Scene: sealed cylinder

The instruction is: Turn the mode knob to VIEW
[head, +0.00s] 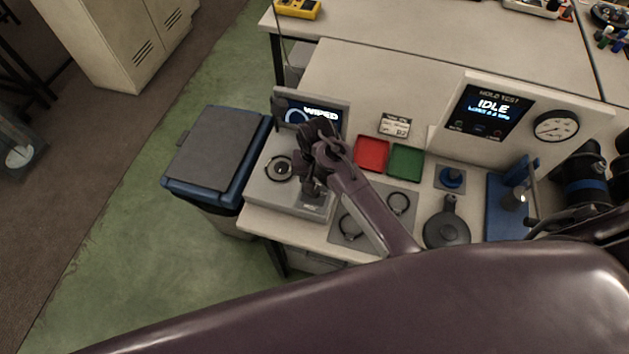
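The grey device (262,190) stands at the left end of the bench, with a raised screen (326,113) reading "WIPED". A dark round fitting with a pale ring (279,168) sits on its top. My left gripper (312,188) is over the right part of the device top, pointing down, near a small dark label plate (312,207). The mode knob cannot be made out; the gripper and wrist cover that area. I cannot tell whether the fingers are open, shut or touching anything. My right gripper cannot be made out; dark arm parts show at the right edge.
A red tray (371,153) and green tray (405,161) lie right of the device. A grey plate with rings (398,203), a dark round pan-like object (447,228) and a blue stand (494,205) follow. A blue-rimmed bin (217,150) stands left.

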